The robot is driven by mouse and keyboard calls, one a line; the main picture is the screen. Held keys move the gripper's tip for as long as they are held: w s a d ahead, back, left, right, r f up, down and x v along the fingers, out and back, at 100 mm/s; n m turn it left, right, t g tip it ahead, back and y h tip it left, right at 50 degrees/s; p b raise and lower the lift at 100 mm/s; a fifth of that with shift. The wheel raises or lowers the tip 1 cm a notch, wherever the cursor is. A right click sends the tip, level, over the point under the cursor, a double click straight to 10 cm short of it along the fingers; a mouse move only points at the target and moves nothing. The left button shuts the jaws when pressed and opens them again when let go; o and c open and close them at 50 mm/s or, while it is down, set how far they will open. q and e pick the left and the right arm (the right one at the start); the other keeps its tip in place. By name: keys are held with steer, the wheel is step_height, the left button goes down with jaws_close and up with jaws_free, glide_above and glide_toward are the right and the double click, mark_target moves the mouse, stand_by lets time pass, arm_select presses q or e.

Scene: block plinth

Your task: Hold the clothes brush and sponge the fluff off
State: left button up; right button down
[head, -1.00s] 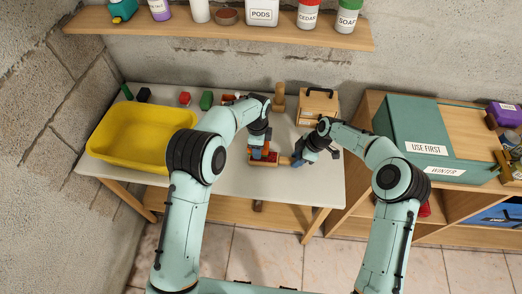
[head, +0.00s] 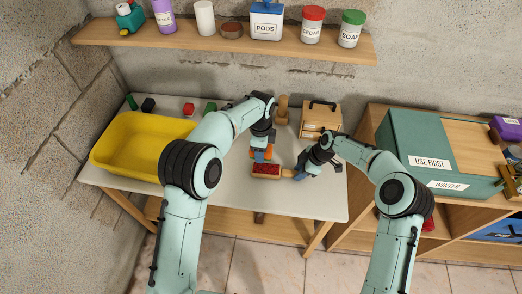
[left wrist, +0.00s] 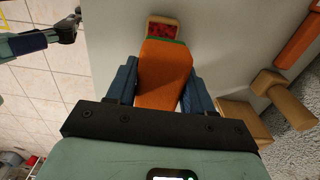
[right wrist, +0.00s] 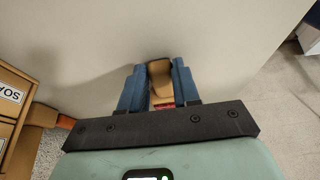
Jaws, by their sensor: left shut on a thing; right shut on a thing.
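The clothes brush (head: 267,171) lies level over the white table, its red bristle side up; whether it touches the table I cannot tell. My right gripper (head: 298,173) is shut on its wooden handle, which shows between blue fingers in the right wrist view (right wrist: 159,72). My left gripper (head: 262,147) is shut on an orange sponge (left wrist: 165,75) with a thin green edge. In the head view the sponge is just behind the brush head, with a small gap. The red brush face (left wrist: 163,28) also shows beyond the sponge in the left wrist view. Fluff is too small to make out.
A yellow tub (head: 118,168) fills the table's left side. Red (head: 189,109), green (head: 210,107) and dark (head: 148,104) items stand at the back. A wooden peg (head: 282,110) and a wooden box (head: 320,120) stand behind my grippers. The table's front is clear.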

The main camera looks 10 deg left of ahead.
steer(key=c, duration=0.7)
jaws_free()
steer(key=shift+c, duration=0.2)
steer(key=v, duration=1.2)
